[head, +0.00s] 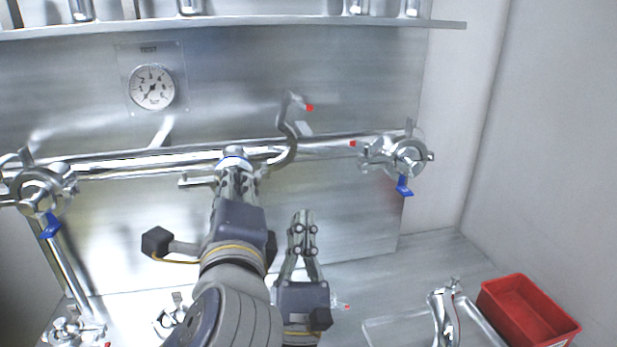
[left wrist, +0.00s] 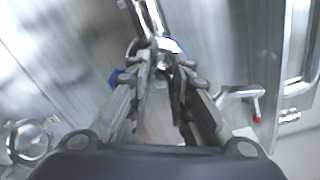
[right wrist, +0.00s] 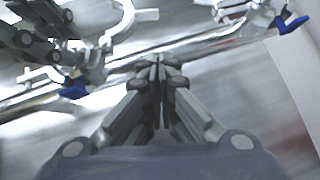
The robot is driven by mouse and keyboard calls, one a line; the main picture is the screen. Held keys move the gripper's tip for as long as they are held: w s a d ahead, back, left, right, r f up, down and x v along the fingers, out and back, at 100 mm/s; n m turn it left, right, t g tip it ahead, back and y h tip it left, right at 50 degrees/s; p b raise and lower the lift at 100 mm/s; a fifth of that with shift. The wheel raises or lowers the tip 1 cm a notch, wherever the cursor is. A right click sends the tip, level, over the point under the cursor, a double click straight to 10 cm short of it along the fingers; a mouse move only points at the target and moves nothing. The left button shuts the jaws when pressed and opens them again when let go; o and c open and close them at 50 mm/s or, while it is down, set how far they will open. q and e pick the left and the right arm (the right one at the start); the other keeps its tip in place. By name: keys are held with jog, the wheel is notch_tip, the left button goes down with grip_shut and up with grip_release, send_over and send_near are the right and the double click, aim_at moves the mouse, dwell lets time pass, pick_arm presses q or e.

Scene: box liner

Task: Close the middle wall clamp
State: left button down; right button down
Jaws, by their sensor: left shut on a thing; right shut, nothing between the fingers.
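The middle wall clamp (head: 291,135) is on the horizontal wall pipe. Its curved half stands swung open, up and to the right, with a red-tipped end. In the right wrist view the open arc (right wrist: 124,18) and the clamp's blue handle (right wrist: 74,89) show. My left gripper (head: 235,172) is shut at the middle clamp and hides much of its body; in the left wrist view its fingertips (left wrist: 160,68) close by the pipe joint. The exact part held is unclear. My right gripper (head: 304,215) is shut and empty, below and right of the open half, apart from it.
Other wall clamps sit at the left (head: 40,190) and right (head: 407,158), each with a blue handle. A gauge (head: 152,87) and a shelf (head: 300,25) are above. A red bin (head: 527,312) and a metal tray (head: 385,331) are at lower right. Loose clamps lie lower left.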

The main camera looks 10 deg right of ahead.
jog(key=w+d+r, duration=0.2)
jog(key=w+r, duration=0.1)
jog(key=r, duration=0.4)
jog(key=shift+w+r, duration=0.25)
jog(key=shift+w, duration=0.1)
